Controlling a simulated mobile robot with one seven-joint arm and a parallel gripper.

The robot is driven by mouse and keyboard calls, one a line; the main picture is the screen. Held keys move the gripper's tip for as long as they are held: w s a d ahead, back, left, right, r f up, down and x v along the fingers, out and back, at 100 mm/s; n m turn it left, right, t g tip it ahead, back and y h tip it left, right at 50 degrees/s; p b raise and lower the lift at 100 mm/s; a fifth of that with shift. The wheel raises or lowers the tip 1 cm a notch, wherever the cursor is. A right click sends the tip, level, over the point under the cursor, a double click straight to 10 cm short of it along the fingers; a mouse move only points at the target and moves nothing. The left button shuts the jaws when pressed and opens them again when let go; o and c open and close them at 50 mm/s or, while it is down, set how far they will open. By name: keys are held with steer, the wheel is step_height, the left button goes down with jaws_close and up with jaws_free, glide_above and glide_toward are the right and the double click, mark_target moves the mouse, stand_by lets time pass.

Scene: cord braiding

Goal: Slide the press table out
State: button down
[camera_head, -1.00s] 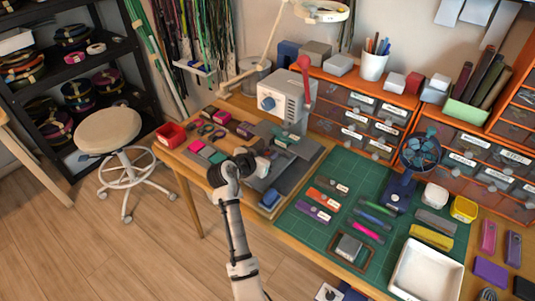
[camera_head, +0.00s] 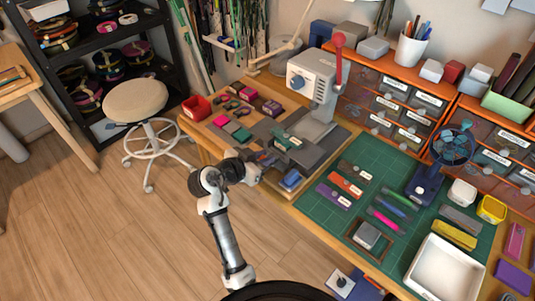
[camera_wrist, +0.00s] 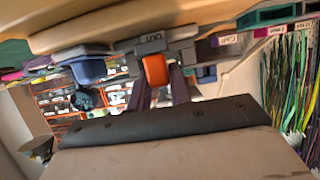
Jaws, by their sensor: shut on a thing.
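The press (camera_head: 312,80) is a pale grey machine with a red lever and a blue knob, standing at the back of the wooden bench. Its grey table (camera_head: 262,131) is in front of the press column and carries a small green piece (camera_head: 281,140). My gripper (camera_head: 262,164) is at the bench's front edge, by the near side of the grey table, and is shut. The fingertips and the exact grip are hidden in the head view. In the wrist view an orange piece (camera_wrist: 155,70) shows between dark finger-like parts; I cannot tell if it is the table's handle.
A blue item (camera_head: 291,180) lies just right of my gripper. A green mat (camera_head: 335,215) with several coloured pieces covers the bench to the right. A red box (camera_head: 196,107) and small cases are to the left. A stool (camera_head: 136,101) stands on open floor.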

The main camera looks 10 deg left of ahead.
steer(key=c, duration=1.3)
jaws_free()
steer(key=shift+s, duration=0.1)
steer(key=shift+a, duration=0.1)
steer(key=b+v, duration=0.2)
steer(key=v, duration=1.1)
steer(key=shift+s+a+r, duration=0.15)
steer(key=shift+s+r, duration=0.05)
steer(key=shift+s, duration=0.1)
